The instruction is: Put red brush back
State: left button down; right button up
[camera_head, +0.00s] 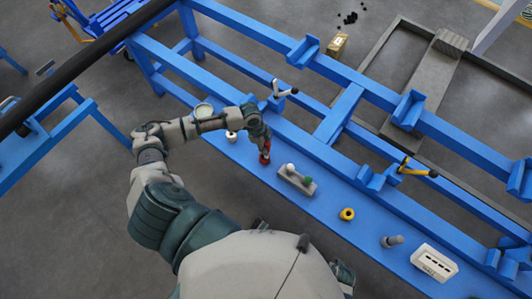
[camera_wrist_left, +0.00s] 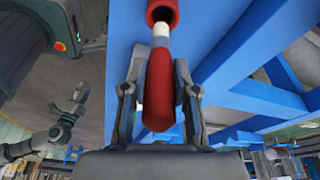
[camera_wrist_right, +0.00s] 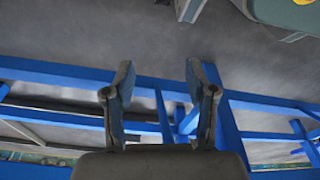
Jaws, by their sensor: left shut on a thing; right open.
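The red brush (camera_head: 265,156) is in my left gripper (camera_head: 262,141), above or at the blue bench; the head view does not show whether it touches. In the left wrist view, the left gripper (camera_wrist_left: 158,100) is shut on its red handle (camera_wrist_left: 158,85). A white neck runs from the handle to a red hollow end (camera_wrist_left: 161,12) at the top edge. My right gripper (camera_wrist_right: 160,95) is open and empty in the right wrist view.
The blue bench (camera_head: 325,201) also carries a yellow ring (camera_head: 347,214), a grey cylinder (camera_head: 391,241) and a white slotted box (camera_head: 434,262) toward the right. A round pale container (camera_head: 204,108) stands left of my gripper. Clamps with handles (camera_head: 411,169) line the blue frame.

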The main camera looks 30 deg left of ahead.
pick_arm(q)
jog(key=shift+f, duration=0.55)
jog(key=f, duration=0.2)
jog(key=a+f, duration=0.1)
jog(key=shift+a+f+b, duration=0.15)
jog(key=shift+f+b, duration=0.25)
jog(key=shift+a+f, duration=0.2)
jog(key=shift+d+r, duration=0.1)
jog(key=shift+d, duration=0.05)
jog(key=c, duration=1)
grip_release()
jog(key=shift+d, duration=0.2)
jog(key=shift+o, duration=0.6)
jog(key=shift+d+r, duration=0.1)
jog(key=shift+d, duration=0.15)
pick_arm(e)
jog(key=shift+w+a+r, duration=0.15)
jog(key=shift+w+r, duration=0.15)
jog(key=shift+r, duration=0.3)
jog(key=shift+w+a+r, duration=0.1)
jog(key=shift+w+r, duration=0.15)
jog(key=shift+r, duration=0.3)
pick_arm(q)
jog(key=shift+a+r, duration=0.1)
pick_arm(e)
jog(key=shift+a, duration=0.1)
